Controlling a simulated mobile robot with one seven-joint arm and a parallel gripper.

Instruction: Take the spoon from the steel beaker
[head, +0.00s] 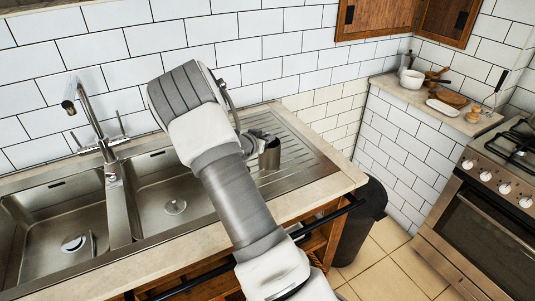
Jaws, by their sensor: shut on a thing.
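The steel beaker (270,156) stands upright on the ribbed drainboard, right of the sink bowls. My gripper (257,137) is at the beaker's rim, partly hidden behind my own arm. It is shut on the spoon, which is too small and covered to make out clearly. I cannot tell how much of the spoon is still inside the beaker.
The drainboard (308,163) is clear right of the beaker. Two sink bowls (172,197) and a tap (95,120) lie to the left. A tiled wall stands behind. A dark bin (362,225) and a stove (480,205) are to the right.

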